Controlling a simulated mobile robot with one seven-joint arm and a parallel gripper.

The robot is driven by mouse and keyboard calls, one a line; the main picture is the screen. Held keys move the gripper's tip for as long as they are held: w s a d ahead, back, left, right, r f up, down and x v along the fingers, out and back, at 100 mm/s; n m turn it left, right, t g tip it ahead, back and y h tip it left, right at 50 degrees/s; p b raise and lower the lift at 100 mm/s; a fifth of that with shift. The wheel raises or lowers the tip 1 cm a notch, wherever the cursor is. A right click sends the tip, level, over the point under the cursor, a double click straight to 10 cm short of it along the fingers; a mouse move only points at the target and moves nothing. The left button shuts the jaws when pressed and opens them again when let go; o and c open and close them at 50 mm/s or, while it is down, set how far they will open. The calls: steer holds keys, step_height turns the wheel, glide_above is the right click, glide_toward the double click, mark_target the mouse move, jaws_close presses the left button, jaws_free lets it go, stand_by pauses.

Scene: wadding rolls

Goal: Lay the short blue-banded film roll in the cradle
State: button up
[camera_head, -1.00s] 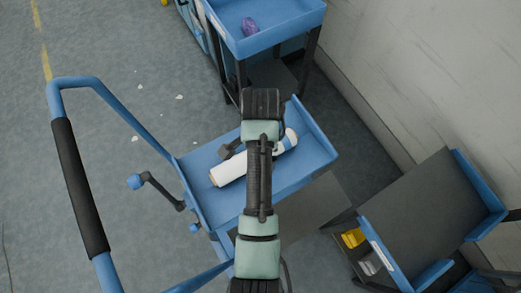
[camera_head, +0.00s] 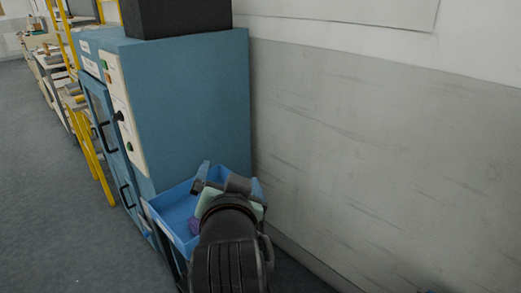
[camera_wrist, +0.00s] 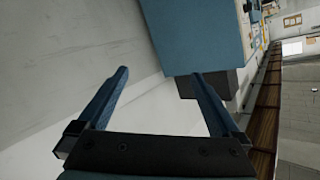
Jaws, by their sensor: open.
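My gripper (camera_wrist: 160,75) is open in the wrist view. Its two blue fingers stand apart with nothing between them; beyond them are a pale wall and a blue cabinet. In the head view my arm reaches forward over a blue tray and hides much of it; the fingertips are hard to make out there. The short blue-banded film roll is in neither current view. I cannot make out a cradle in either current view.
A grey-white wall (camera_head: 390,150) closes the right side. Open floor (camera_head: 60,210) lies left.

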steer(key=s+d+r+n+t, duration=0.1)
steer(key=s+r+t, duration=0.15)
steer(key=r, duration=0.65)
steer(key=s+d+r+n+t, duration=0.15)
steer(key=r+t, duration=0.25)
steer(key=r, duration=0.5)
steer(key=s+d+r+n+t+h, duration=0.1)
steer(key=s+r+t, duration=0.5)
steer(key=s+r, duration=0.6)
steer(key=shift+s+d+r+h, duration=0.3)
steer(key=shift+s+d+r, duration=0.05)
steer(key=shift+d+r, duration=0.55)
step_height(320, 180, up, 7)
steer(key=p, duration=0.7)
